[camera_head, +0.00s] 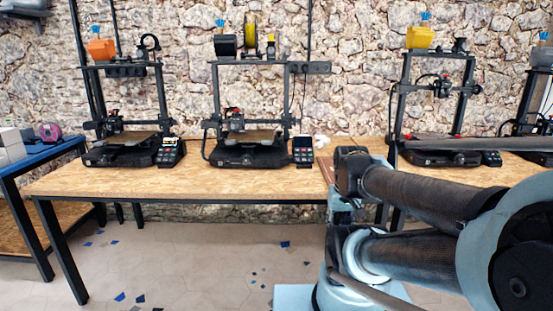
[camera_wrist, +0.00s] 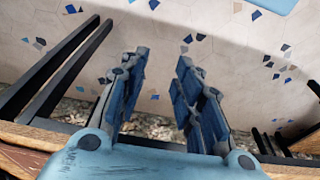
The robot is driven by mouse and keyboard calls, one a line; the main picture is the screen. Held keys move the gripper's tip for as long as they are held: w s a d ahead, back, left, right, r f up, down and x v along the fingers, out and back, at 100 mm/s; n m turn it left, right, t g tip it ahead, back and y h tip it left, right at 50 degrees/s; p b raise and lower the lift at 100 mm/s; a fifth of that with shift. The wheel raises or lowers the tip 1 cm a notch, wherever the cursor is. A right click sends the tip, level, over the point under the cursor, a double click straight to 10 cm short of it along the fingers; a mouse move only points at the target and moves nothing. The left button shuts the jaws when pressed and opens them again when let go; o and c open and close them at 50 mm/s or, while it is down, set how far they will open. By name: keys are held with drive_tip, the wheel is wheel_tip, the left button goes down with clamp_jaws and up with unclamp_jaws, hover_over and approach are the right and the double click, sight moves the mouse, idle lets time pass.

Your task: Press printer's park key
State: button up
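Several black 3D printers stand in a row on a wood-topped table: a left printer (camera_head: 125,148), a middle printer (camera_head: 248,152) and a right printer (camera_head: 432,148), with another cut off at the right edge. Small keypads sit beside them: the left keypad (camera_head: 171,150), the middle keypad (camera_head: 303,150) and the right keypad (camera_head: 490,158). Their key labels are too small to read, so I cannot tell which key is the park key. My gripper (camera_wrist: 160,66) is open and empty in the wrist view, with bare floor beyond its fingers. I cannot make it out in the head view.
The table (camera_head: 110,184) has a clear front strip. My arm covers its right part in the head view. A blue-topped table (camera_head: 45,153) with grey boxes (camera_head: 10,146) stands at left. Black table legs (camera_wrist: 60,70) flank my gripper in the wrist view. A stone wall stands behind.

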drive_tip(key=shift+w, duration=0.1)
clamp_jaws()
idle(0.9)
